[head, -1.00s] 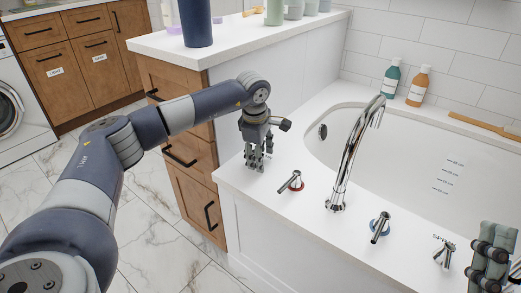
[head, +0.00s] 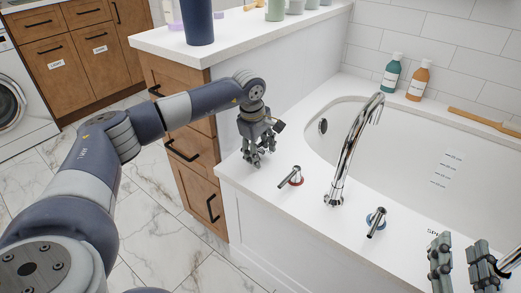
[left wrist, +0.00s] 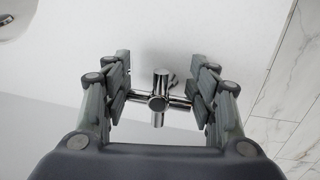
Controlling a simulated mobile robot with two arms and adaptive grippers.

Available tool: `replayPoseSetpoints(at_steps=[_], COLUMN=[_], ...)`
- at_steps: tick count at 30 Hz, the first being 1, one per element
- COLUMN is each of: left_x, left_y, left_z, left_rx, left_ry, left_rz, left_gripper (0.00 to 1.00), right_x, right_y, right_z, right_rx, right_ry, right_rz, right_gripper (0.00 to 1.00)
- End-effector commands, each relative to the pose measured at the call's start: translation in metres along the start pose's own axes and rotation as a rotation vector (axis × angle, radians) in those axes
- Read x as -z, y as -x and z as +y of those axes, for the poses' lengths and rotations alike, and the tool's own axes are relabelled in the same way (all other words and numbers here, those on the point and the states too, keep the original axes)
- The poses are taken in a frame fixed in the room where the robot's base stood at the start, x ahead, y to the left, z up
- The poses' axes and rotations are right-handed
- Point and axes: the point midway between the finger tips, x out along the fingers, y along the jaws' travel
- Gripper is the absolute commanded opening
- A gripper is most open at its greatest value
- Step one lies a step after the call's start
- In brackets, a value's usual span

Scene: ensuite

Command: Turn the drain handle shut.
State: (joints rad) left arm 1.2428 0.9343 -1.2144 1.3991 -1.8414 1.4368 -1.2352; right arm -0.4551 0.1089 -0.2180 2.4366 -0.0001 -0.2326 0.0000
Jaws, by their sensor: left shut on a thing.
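My left gripper (head: 259,153) is low over the white tub deck's left corner, beside the counter. In the left wrist view its fingers (left wrist: 160,90) stand on both sides of a cross-shaped chrome handle (left wrist: 158,103), which I take to be the drain handle. They are shut on its crossbar, with the bar's ends at the finger pads. In the head view the fingers hide most of this handle. My right gripper (head: 461,255) shows only its fingers, apart, at the lower right edge; I see nothing held between them.
A red-ringed lever (head: 291,177) stands close right of my left gripper. The tall chrome spout (head: 347,155) and a blue-ringed lever (head: 376,222) are further right. The wooden cabinet and counter (head: 250,50) stand close behind my left gripper. Two bottles (head: 418,82) stand at the back.

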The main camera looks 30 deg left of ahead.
Motion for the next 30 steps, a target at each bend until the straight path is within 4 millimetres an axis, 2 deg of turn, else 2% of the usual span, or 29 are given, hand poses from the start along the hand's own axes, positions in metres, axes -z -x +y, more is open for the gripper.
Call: replayPoseSetpoints(at_steps=[1, 10, 11, 12, 13, 25, 30], left_x=[-0.003, -0.003, -0.003, -0.003, -0.003, -0.001, 0.000], left_y=[-0.004, -0.005, -0.005, -0.005, -0.004, 0.002, 0.025], left_z=[-0.005, -0.006, -0.006, -0.005, -0.005, -0.001, 0.000], left_rx=[0.017, 0.018, 0.018, 0.017, 0.016, 0.004, 0.000], left_ry=[-0.006, -0.006, -0.006, -0.006, -0.006, -0.002, -0.002], left_rz=[-0.004, -0.004, -0.004, -0.004, -0.004, -0.001, -0.001], left_gripper=[0.30, 0.30, 0.60, 0.69, 0.74, 0.74, 0.74], right_x=[-0.001, -0.001, -0.001, -0.001, -0.001, -0.001, 0.000], right_y=[0.000, 0.000, 0.000, 0.000, 0.000, 0.000, 0.000], right_z=[0.000, 0.000, 0.000, 0.000, 0.000, 0.000, 0.000], right_rx=[0.000, 0.000, 0.000, -0.001, -0.001, 0.001, 0.000], right_ry=[0.000, 0.000, 0.000, 0.000, 0.000, 0.000, 0.000], right_rz=[-0.002, -0.002, -0.001, -0.001, -0.001, -0.001, -0.001], right_gripper=[0.40, 0.40, 0.40, 0.40, 0.40, 0.40, 0.40])
